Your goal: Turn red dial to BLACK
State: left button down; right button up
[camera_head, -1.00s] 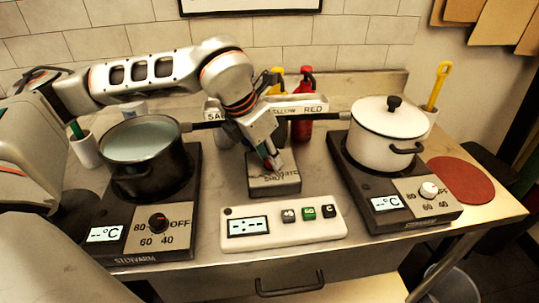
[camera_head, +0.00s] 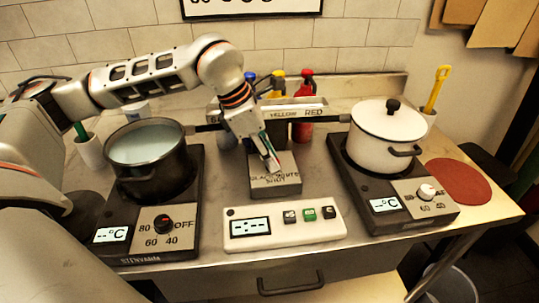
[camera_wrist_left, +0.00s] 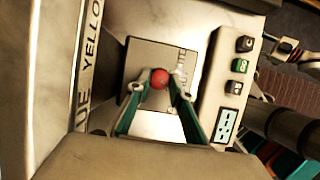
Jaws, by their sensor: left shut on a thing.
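In the left wrist view a round red knob (camera_wrist_left: 159,78) sits over this box, between the fingertips. My left gripper (camera_head: 273,165) reaches down onto the box from the back left. Its fingers (camera_wrist_left: 160,84) are shut on the red knob. In the head view the fingers mostly hide the knob, so I cannot tell which word it faces. My right gripper is not in view.
A dark pot (camera_head: 148,170) stands on the left hot plate, a lidded white pot (camera_head: 383,150) on the right one. A white timer panel (camera_head: 284,226) lies in front of the box. Bottles, including a red one (camera_head: 303,126), stand behind it in a labelled rack.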

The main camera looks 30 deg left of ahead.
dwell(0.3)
pick_arm(q)
jog(key=c, duration=1.8)
grip_release()
jog(key=shift+r, duration=0.1)
jog(key=v, duration=1.1)
jog(key=shift+s+a+r, duration=0.15)
jog(key=shift+s+r, duration=0.05)
jog(key=shift+r, duration=0.15)
jog(key=shift+s, duration=0.1)
